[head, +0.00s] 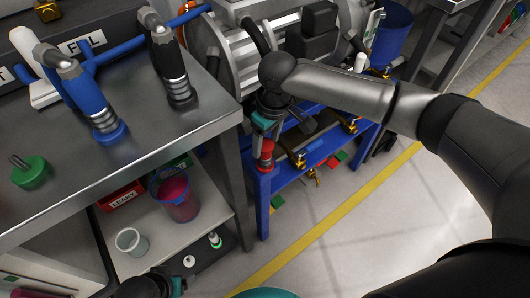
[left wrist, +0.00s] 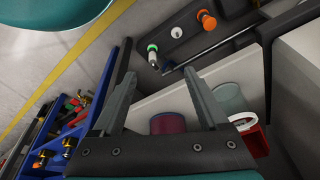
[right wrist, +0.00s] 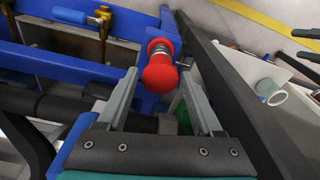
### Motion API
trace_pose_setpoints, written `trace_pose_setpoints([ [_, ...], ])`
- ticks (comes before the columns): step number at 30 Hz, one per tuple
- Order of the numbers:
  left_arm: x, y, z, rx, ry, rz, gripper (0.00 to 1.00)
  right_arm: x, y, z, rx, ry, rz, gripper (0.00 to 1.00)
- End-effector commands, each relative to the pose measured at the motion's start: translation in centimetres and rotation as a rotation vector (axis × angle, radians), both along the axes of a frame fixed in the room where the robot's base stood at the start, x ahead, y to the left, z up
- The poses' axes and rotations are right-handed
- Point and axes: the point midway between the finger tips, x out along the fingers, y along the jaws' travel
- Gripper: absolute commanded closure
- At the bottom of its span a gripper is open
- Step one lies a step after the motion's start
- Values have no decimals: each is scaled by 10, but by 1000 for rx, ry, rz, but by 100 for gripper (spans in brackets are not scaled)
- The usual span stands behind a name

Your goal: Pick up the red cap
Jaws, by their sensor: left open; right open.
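The red cap (right wrist: 160,72) is a rounded knob with a narrower metallic neck, at the corner of a blue frame. In the right wrist view it lies between the fingertips of my right gripper (right wrist: 159,88), which is open. In the head view the cap (head: 266,150) shows just below my right gripper (head: 263,146), beside the workbench corner. I cannot tell whether the fingers touch it. My left gripper (left wrist: 160,76) is open and empty, over the shelf under the bench. In the head view only a dark part of the left arm shows at the bottom edge.
The grey workbench (head: 150,158) stands to the left, its leg close to my right gripper. Below it a shelf holds a maroon bucket (head: 178,196), a grey cup (head: 130,241) and a red bin (head: 122,197). The blue rack (head: 262,205) stands beside it. Floor to the right is clear.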

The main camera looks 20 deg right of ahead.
Motion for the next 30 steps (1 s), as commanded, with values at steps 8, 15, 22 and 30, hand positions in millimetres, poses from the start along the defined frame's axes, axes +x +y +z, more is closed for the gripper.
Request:
trace_pose_setpoints([
  [8,10,-1,28,-6,-47,2,23,1,1,-21,0,1,-1,32],
  [15,13,-2,54,-11,-83,3,23,2,2,-38,-1,1,0,32],
  [22,13,-2,70,-14,-103,3,23,3,2,-47,-1,-1,0,32],
  [30,13,-2,72,-14,-103,3,23,4,2,-47,-1,-1,0,32],
])
